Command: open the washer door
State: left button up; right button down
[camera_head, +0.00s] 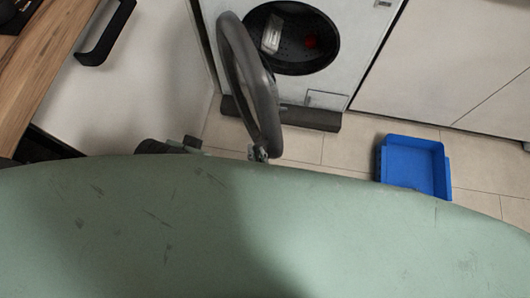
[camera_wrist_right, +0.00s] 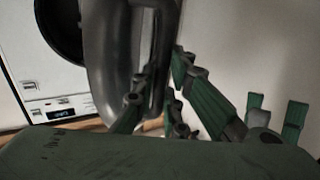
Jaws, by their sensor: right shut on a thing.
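The washer (camera_head: 365,40) stands at the back, with its round drum opening (camera_head: 300,45) uncovered. Its dark round door (camera_head: 240,70) is swung out to the left, seen nearly edge-on. My right gripper (camera_head: 258,152) is at the lower, near end of the door rim. In the right wrist view, its green-padded fingers are shut on the edge of the washer door (camera_wrist_right: 105,65). A second pair of green fingers stands apart at the right of that view and looks like my left gripper (camera_wrist_right: 273,108), empty. In the head view it is mostly hidden behind my body.
A blue bin (camera_head: 414,162) is on the tiled floor at the right. A white cabinet with a black handle (camera_head: 105,35) and a wooden worktop (camera_head: 40,70) are at the left.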

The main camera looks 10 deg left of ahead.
jog(key=shift+w+r, duration=0.1)
jog(key=c, duration=1.8)
grip_release()
jog(key=v, duration=1.2)
